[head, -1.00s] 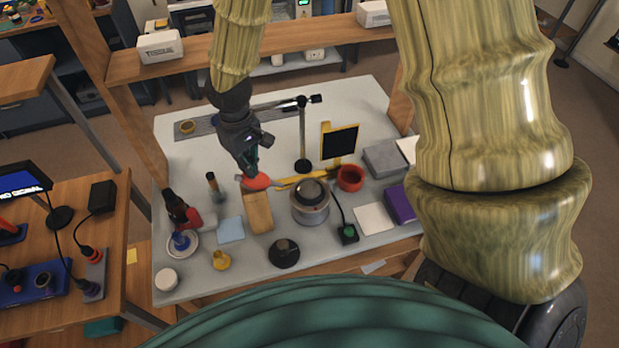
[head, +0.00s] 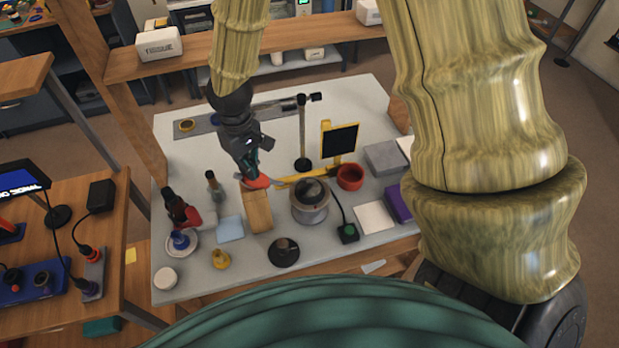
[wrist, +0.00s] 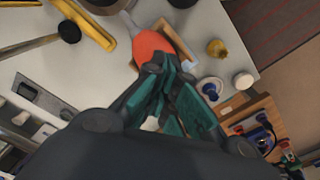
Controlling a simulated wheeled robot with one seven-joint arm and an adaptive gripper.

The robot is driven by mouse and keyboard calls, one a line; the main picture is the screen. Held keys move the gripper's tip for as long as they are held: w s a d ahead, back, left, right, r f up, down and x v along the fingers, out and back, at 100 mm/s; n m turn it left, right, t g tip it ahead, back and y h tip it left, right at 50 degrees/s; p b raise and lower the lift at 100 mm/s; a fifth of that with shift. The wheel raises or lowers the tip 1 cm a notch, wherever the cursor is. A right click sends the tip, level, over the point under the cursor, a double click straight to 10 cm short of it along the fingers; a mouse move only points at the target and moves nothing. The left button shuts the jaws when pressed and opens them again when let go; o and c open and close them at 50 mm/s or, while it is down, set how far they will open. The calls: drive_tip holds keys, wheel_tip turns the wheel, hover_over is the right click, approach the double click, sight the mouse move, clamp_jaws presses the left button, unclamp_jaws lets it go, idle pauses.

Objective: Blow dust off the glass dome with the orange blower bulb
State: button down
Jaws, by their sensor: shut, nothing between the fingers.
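The orange blower bulb (head: 260,184) lies at the far end of a wooden block, its narrow end pointing right. It also shows in the wrist view (wrist: 151,42), just beyond my fingertips. The dark, shiny glass dome (head: 312,190) sits on a round grey metal housing (head: 310,213), right of the bulb. My gripper (head: 254,178) is shut and empty, its fingertips at the bulb's upper left side. In the wrist view my fingers (wrist: 166,66) overlap the bulb's near edge; I cannot tell whether they touch it. No dust can be made out on the dome.
The wooden block (head: 258,212) lies under and in front of the bulb. Bottles and a blue-topped item on a saucer (head: 168,250) are left. The table's front left is partly clear.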

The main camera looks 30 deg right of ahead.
drive_tip(key=shift+r+p, duration=1.3)
drive_tip(key=shift+r, duration=0.25)
drive_tip(key=shift+f, duration=0.25)
drive_tip(key=shift+f+b, duration=0.95)
drive_tip(key=shift+f, duration=0.55)
drive_tip(key=shift+r, duration=0.1)
drive_tip(key=shift+r+p, duration=1.55)
drive_tip(key=shift+r, duration=0.05)
